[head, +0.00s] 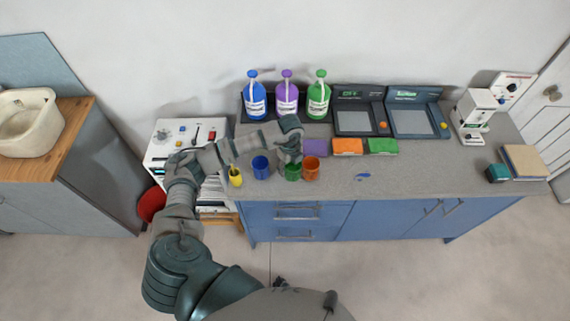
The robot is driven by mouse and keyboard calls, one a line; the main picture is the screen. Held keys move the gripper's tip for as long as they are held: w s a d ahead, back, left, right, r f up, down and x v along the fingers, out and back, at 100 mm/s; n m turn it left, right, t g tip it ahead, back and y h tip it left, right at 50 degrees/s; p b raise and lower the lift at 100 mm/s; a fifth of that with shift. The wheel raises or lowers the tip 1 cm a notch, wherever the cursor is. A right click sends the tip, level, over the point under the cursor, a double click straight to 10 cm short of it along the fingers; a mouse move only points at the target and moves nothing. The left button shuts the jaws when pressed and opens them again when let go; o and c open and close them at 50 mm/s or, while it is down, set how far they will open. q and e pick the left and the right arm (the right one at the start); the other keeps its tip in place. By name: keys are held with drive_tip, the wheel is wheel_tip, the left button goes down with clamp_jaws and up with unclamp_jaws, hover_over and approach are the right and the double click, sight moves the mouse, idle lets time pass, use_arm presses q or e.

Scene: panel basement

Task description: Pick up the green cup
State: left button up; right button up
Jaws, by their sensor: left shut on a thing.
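The green cup (292,173) stands on the grey counter (420,172) between a blue cup and an orange cup. My left gripper (290,162) reaches down over it from above and is shut on it. The fingers and wrist cover the upper part of the cup, so its rim is mostly hidden. I cannot tell whether the cup's base touches the counter. My right gripper is not in the head view.
The blue cup (261,167) and orange cup (311,168) stand close on either side, with a yellow cup (235,176) further left. Purple (316,147), orange (347,147) and green (382,146) blocks lie behind. Bottles (287,97) line the back. The counter's front right is mostly clear.

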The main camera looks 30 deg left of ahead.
sight(294, 174)
use_arm(q)
drive_tip(key=s+d, duration=0.2)
drive_tip(key=d, duration=0.1)
drive_tip(key=shift+d+r, duration=0.15)
drive_tip(key=s+d, duration=0.1)
drive_tip(key=d, duration=0.1)
drive_tip(key=s+d+b, duration=0.1)
drive_tip(key=s, duration=0.1)
drive_tip(key=shift+d+r, duration=0.15)
drive_tip(key=shift+d, duration=0.2)
drive_tip(key=shift+s+d+r+b, duration=0.1)
drive_tip(key=shift+s+d, duration=0.35)
drive_tip(key=shift+d, duration=0.35)
drive_tip(key=shift+s+d+r+b, duration=0.15)
drive_tip(key=shift+s+d, duration=0.25)
drive_tip(key=shift+d, duration=0.4)
drive_tip(key=shift+s+d+r+b, duration=0.1)
drive_tip(key=shift+s+d, duration=0.35)
drive_tip(key=shift+d, duration=0.35)
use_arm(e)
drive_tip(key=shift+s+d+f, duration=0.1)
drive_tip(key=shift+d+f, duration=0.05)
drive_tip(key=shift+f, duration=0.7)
use_arm(q)
drive_tip(key=shift+a, duration=0.2)
drive_tip(key=shift+d, duration=0.1)
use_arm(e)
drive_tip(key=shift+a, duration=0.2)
